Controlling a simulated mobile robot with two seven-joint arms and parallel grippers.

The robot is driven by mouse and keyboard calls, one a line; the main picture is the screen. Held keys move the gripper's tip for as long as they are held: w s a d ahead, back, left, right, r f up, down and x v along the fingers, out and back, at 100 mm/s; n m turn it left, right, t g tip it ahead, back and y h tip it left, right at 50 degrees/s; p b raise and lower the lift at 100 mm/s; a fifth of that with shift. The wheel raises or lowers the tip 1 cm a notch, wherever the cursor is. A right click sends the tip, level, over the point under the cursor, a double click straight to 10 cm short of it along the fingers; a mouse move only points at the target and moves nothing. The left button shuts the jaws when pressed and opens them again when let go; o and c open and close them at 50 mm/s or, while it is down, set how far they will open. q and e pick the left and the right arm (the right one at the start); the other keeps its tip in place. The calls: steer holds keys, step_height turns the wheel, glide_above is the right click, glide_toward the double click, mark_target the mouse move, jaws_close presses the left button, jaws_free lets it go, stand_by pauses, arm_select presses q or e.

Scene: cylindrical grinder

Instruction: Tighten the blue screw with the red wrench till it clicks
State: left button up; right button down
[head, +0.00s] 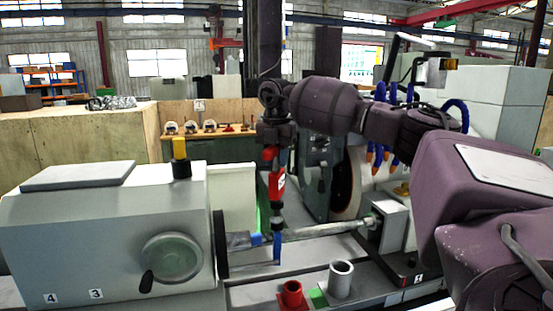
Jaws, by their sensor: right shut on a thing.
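The red wrench (277,178) hangs upright, its red handle at the top and a dark shaft below. My right gripper (274,146) is shut on the upper end of its handle, fingers pointing down. Below the dark shaft is a narrow blue vertical part (277,248), in front of the horizontal workpiece (315,231). I cannot tell whether it is the wrench's tip or the blue screw. A small blue piece (256,239) also sits on the workpiece near its left end, beside the wrench's lower end; contact is unclear. My left gripper is not in view.
The grey headstock with a handwheel (172,257) stands left. The grinding wheel (347,184) is behind the workpiece and the tailstock (391,221) is right. A red cup (291,295) and a grey cup (341,280) stand in front. Blue hoses (455,112) hang behind my right arm.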

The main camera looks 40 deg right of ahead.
step_height(320, 180, up, 2)
steer(key=shift+s, duration=0.1)
steer(key=shift+r, duration=1.5)
steer(key=shift+r, duration=2.35)
steer(key=shift+a+f, duration=0.1)
